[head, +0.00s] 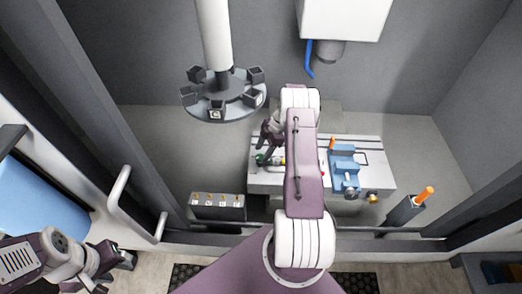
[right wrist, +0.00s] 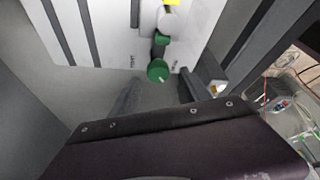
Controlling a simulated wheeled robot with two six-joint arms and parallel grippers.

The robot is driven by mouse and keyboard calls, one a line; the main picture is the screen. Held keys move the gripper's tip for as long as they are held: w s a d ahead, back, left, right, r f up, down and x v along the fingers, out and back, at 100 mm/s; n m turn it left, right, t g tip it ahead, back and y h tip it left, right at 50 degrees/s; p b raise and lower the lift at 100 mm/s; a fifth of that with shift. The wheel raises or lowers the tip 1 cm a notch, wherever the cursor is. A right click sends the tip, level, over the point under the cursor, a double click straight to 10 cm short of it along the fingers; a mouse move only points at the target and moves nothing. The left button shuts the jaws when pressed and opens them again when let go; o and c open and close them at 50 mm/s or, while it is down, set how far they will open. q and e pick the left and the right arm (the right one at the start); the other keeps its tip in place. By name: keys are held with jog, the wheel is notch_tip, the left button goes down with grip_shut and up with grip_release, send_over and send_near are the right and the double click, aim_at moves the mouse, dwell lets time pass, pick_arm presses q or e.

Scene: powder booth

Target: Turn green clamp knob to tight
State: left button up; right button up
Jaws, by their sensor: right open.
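The green clamp knob (right wrist: 158,70) shows in the right wrist view at the end of a green and white clamp on the pale plate, with small dark lettering on both sides. In the head view the knob (head: 260,159) is at the left end of the grey table, partly hidden by my right arm. My right gripper (right wrist: 158,92) is open, its two dark fingers apart on either side of the knob's line. The knob looks just beyond the fingertips; I see no contact. My left gripper (head: 118,265) is at the lower left, far from the table; its jaw gap is unclear.
The grey slotted table (head: 378,182) also carries a blue vise (head: 343,165) with an orange piece. A dark carousel (head: 224,112) hangs behind on the left. A dark block with several slots (head: 217,212) and an orange-handled tool in a holder (head: 405,212) flank the table.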

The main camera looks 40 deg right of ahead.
aim_at(260, 159)
jog(key=shift+w+a+f, duration=0.1)
jog(key=shift+w+f, duration=0.1)
jog(key=shift+f, duration=0.35)
jog(key=shift+w+a+f, duration=0.1)
jog(key=shift+w+f, duration=0.05)
jog(key=shift+f, duration=0.45)
jog(key=shift+s+a, duration=0.15)
jog(key=shift+s, duration=0.05)
jog(key=c, duration=0.4)
grip_shut()
pick_arm(q)
jog(key=shift+r, duration=0.5)
